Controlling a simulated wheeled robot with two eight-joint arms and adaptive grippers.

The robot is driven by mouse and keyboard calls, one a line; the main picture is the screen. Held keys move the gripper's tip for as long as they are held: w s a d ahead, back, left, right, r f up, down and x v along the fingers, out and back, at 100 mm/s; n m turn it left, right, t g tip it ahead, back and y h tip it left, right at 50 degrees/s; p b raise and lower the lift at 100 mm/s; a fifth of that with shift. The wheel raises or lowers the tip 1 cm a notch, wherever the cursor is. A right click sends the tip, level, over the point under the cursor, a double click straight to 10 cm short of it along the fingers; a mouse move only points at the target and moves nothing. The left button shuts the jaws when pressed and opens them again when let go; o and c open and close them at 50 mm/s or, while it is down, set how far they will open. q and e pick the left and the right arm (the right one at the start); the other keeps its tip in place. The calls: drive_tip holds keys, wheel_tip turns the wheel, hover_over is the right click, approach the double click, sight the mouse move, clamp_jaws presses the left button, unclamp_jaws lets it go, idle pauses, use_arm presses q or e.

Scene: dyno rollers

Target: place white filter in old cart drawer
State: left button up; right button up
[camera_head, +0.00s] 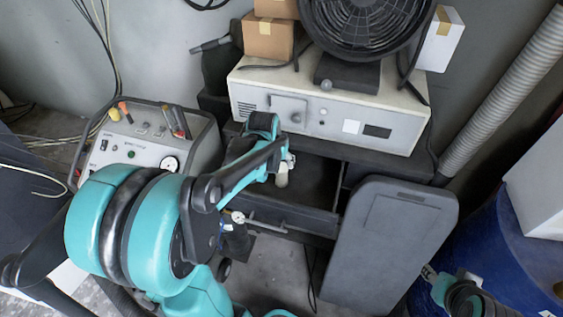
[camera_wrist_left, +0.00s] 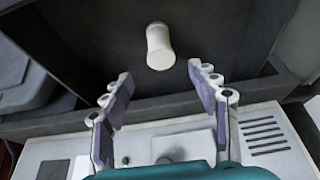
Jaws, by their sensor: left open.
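The white filter (camera_wrist_left: 159,46) is a small pale cylinder, seen against the dark inside of the open cart drawer (camera_head: 318,216). I cannot tell whether it rests on the drawer floor. In the head view the filter (camera_head: 282,177) shows just below my left gripper (camera_head: 287,161), partly hidden by it. In the left wrist view my left gripper (camera_wrist_left: 158,76) is open, with its fingers apart and the filter beyond their tips, not between them. My right gripper (camera_head: 430,273) is at the lower right, away from the drawer; its jaws are too small to read.
A white instrument box (camera_head: 330,105) and a black fan (camera_head: 367,30) stand on the cart above the drawer. A grey panel (camera_head: 390,245) stands right of the drawer, near a blue barrel (camera_head: 500,250). A grey control unit (camera_head: 145,140) stands to the left.

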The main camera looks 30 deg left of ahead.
use_arm(q)
drive_tip(key=s+d+r+m+t, duration=0.1)
drive_tip(key=s+d+r, duration=0.1)
drive_tip(key=s+d, duration=0.5)
drive_tip(key=s+d+r+m+t+h, duration=0.1)
drive_tip(key=s+d+r+t, duration=0.1)
drive_tip(key=s+d, duration=0.6)
drive_tip(key=shift+s+d+r+m, duration=0.15)
drive_tip(key=shift+s+r+m, duration=0.15)
drive_tip(key=shift+s+r, duration=0.4)
drive_tip(key=shift+w+r, duration=0.15)
